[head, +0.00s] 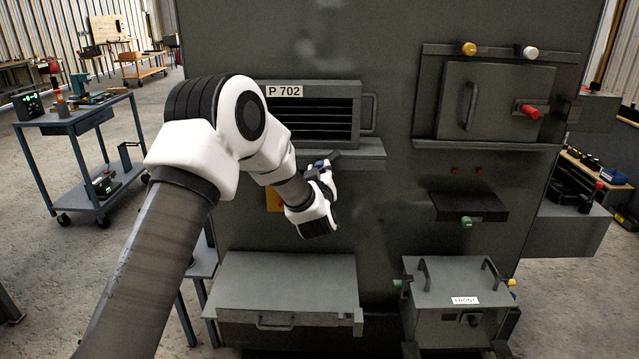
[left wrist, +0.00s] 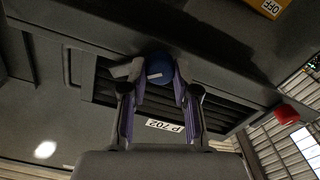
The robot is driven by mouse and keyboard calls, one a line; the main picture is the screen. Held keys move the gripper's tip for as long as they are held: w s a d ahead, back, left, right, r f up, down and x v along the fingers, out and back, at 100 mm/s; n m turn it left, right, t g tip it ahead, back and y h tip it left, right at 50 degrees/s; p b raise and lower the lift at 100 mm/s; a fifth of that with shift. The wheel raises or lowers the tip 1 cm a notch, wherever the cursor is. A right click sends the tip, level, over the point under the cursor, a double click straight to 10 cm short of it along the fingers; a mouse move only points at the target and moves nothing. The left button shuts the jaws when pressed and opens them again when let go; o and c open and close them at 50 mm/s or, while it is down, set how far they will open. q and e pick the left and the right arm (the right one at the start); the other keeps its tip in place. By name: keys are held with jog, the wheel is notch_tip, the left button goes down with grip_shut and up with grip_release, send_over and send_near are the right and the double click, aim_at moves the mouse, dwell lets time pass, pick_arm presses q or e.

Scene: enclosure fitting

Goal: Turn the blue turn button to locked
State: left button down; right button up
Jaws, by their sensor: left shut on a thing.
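The blue turn button (left wrist: 158,68) sits below the louvred vent panel labelled P 702 (head: 283,91). In the left wrist view it is round with a short white mark, and the fingers of my left gripper (left wrist: 161,78) close on it from both sides. In the head view only a bit of blue (head: 318,163) shows at the left gripper (head: 325,172), and my wrist hides the rest. I cannot read its lock position. My right gripper is in neither view.
A yellow plate reading OFF (left wrist: 271,7) is near the button. A hatch with a red handle (head: 529,111) is at the upper right, and a dark shelf (head: 470,206) is below it. A grey box marked FRONT (head: 456,285) and a wide grey case (head: 287,280) stand low in front.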

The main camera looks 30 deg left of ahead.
pick_arm(q)
jog(key=shift+f+n+b, duration=0.1)
jog(key=shift+n+b, duration=5.1)
jog(key=shift+b, duration=0.4)
jog(key=c, duration=0.9)
grip_release()
jog(key=shift+o, duration=0.2)
jog(key=shift+s, duration=0.1)
jog(key=v, duration=1.1)
jog(key=shift+s+d, duration=0.25)
jog(key=shift+s, duration=0.05)
jog(key=shift+f, duration=0.1)
